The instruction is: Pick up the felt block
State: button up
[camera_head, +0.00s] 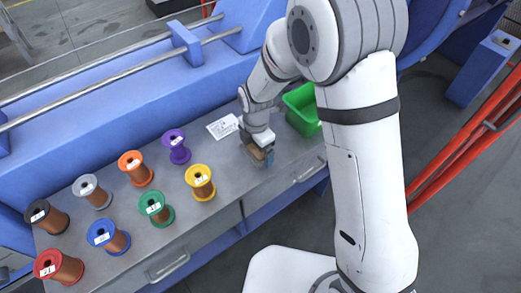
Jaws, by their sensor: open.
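My gripper (264,156) points down over the right part of the grey bench top (225,165), left of a green bin. A small tan-brown block (256,153), which looks like the felt block, shows right at my fingertips. A bit of blue shows beside it. My jaws are open. My wrist and fingers partly cover the block, and I cannot tell whether the fingers are around it or touching it.
Several wire spools with coloured flanges, such as a yellow one (201,182) and a purple one (176,147), stand on the left and middle of the bench. A white label card (222,127) lies behind my gripper. The green bin (301,108) stands close right. Blue machine rails (110,70) run behind.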

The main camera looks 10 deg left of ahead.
jog(key=c, duration=0.7)
jog(key=shift+r, duration=0.15)
jog(key=shift+c, duration=0.2)
notch_tip(320, 180, up, 10)
jog(key=shift+f+p, duration=0.1)
jog(key=shift+p, duration=0.35)
